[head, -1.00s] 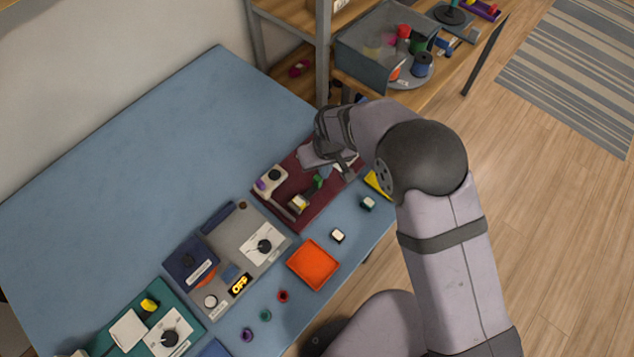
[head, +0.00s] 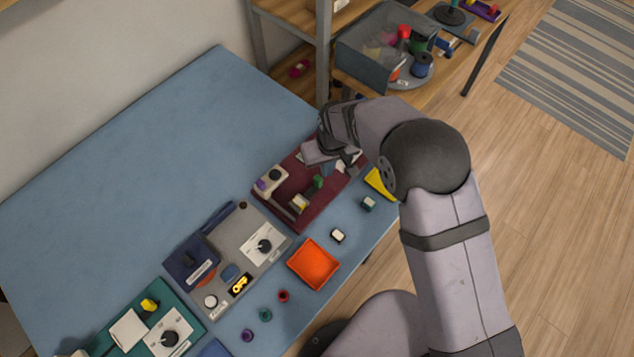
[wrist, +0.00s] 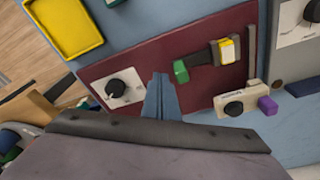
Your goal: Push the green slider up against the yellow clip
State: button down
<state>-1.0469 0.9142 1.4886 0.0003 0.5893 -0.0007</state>
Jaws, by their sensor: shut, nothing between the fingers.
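The green slider (head: 318,182) sits on the maroon board (head: 292,221). It also shows in the wrist view (wrist: 181,71), at one end of a dark bar. The yellow clip (head: 299,203) is at the bar's other end, and it shows in the wrist view too (wrist: 227,50). A stretch of bar separates slider and clip. My gripper (wrist: 160,81) is shut and empty, its blue-grey fingers just beside the slider, on the side away from the clip. I cannot tell whether the fingers touch the slider. In the head view my gripper (head: 328,169) is partly hidden by my wrist.
On the maroon board, a black knob on a white plate (wrist: 122,87) lies left of my fingers; a beige block with a purple end (wrist: 240,102) lies right. A yellow tray (head: 379,183), small blocks and an orange tray (head: 313,264) are nearby. The table's back left is clear.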

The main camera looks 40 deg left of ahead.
notch_tip(320, 180, up, 11)
jog(key=p, duration=0.7)
jog(key=shift+f, duration=0.1)
jog(key=s+d+f+g+h, duration=0.15)
jog(key=s+d, duration=0.25)
jog(key=d, duration=0.5)
jog(key=s+d+f+g+h, duration=0.1)
jog(key=s+d+f+h, duration=0.3)
jog(key=d, duration=0.6)
jog(key=w+d+r+m+y+b, duration=0.1)
jog(key=d+r+m, duration=0.5)
jog(key=d, duration=0.7)
jog(key=w+d+r+m+t+y+b, duration=0.1)
jog(key=d+r+m, duration=0.5)
jog(key=d, duration=0.7)
jog(key=shift+w+d+r+y+b, duration=0.3)
jog(key=shift+w+r+y, duration=0.25)
jog(key=shift+w+y, duration=0.4)
